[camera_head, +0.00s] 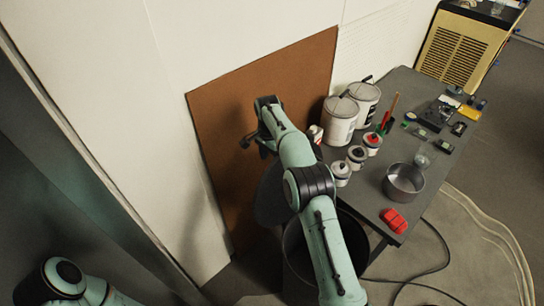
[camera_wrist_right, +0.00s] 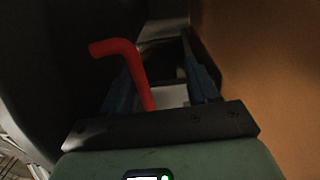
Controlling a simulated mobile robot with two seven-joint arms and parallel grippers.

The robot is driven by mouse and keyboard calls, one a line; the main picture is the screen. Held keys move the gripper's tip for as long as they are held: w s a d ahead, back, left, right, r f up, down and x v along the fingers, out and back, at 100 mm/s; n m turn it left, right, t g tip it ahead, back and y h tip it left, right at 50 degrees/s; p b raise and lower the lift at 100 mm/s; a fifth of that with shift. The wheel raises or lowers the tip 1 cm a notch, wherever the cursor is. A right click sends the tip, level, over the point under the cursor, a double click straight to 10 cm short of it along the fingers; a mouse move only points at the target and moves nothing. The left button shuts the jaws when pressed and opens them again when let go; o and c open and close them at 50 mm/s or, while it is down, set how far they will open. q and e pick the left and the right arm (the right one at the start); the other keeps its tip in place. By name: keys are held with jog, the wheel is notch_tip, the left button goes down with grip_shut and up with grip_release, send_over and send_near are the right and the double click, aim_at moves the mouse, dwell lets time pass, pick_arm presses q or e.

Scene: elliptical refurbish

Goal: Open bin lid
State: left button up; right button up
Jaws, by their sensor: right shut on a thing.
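The dark bin (camera_head: 298,262) stands on the floor beside the table, partly hidden behind my right arm. Its dark lid (camera_head: 270,200) is raised, standing up steeply at the bin's back left. In the right wrist view, the lid seems to be the dark surface filling the left side. A bent red bar (camera_wrist_right: 125,52) rises by the left finger there. My right gripper (camera_wrist_right: 163,42) is shut on what appears to be the lid; the exact contact is dark and unclear. In the head view its fingers are hidden. My left gripper is out of view; only part of that arm shows bottom left.
A brown board (camera_head: 225,130) leans on the white wall behind the lid, close to my right wrist. The grey table (camera_head: 385,225) to the right carries paint cans (camera_head: 340,120), small jars, a metal pot (camera_head: 404,183) and a red object (camera_head: 394,220). Cables lie on the floor.

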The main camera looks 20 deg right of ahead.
notch_tip(320, 180, up, 7)
jog(key=shift+w+r, duration=0.2)
dwell(0.6)
jog(key=shift+a, duration=0.1)
dwell(0.4)
